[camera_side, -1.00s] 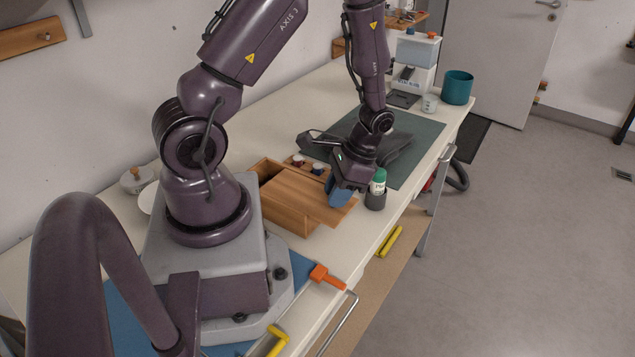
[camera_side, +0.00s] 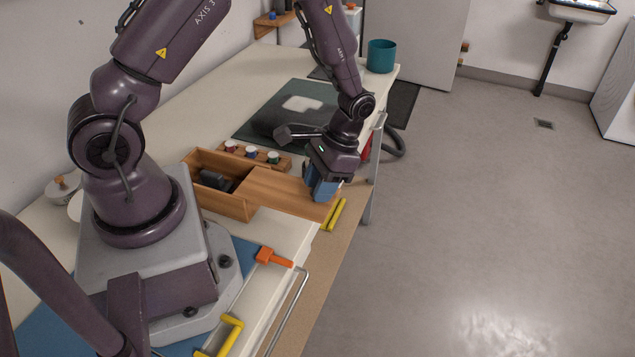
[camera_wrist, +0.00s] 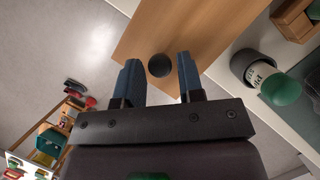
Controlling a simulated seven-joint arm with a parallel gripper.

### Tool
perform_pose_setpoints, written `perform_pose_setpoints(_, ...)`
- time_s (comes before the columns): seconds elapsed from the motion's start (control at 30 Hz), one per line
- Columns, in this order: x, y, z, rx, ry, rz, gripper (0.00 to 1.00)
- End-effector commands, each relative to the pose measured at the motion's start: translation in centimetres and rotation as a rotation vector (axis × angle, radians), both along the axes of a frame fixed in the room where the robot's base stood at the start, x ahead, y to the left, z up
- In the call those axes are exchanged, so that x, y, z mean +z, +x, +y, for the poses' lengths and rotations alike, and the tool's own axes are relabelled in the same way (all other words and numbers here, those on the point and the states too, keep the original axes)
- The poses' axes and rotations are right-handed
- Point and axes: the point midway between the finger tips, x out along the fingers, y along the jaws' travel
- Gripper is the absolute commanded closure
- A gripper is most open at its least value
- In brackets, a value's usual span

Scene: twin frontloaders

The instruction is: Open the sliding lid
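The wooden box (camera_side: 222,202) stands on the bench in the side view. Its sliding lid (camera_side: 285,190) is drawn well out to the right, so the box's left part is uncovered and dark items (camera_side: 213,179) show inside. The lid's outer end reaches the bench's front edge. My gripper (camera_side: 325,188) is over that outer end. In the wrist view my blue fingers (camera_wrist: 158,72) are apart on either side of a round black knob (camera_wrist: 159,66) on the lid (camera_wrist: 175,30). Gaps show between knob and fingers. The box itself is not clear in the wrist view.
A rack of small capped jars (camera_side: 255,155) stands behind the box. A green-capped bottle (camera_wrist: 272,82) in a dark cup is close beside the lid in the wrist view. A yellow handle (camera_side: 337,214) lies by the front edge. Open floor lies to the right.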

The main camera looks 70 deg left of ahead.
Motion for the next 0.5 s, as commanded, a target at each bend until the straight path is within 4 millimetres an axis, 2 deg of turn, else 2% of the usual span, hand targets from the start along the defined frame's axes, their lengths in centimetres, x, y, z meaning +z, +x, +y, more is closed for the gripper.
perform_pose_setpoints(0.07,0.0,0.0,0.0,0.0,0.0,-0.001,0.5)
perform_pose_setpoints(0.33,0.0,0.0,0.0,0.0,0.0,0.0,0.5)
perform_pose_setpoints(0.5,1.4,0.7,0.0,0.0,0.0,-0.004,0.5)
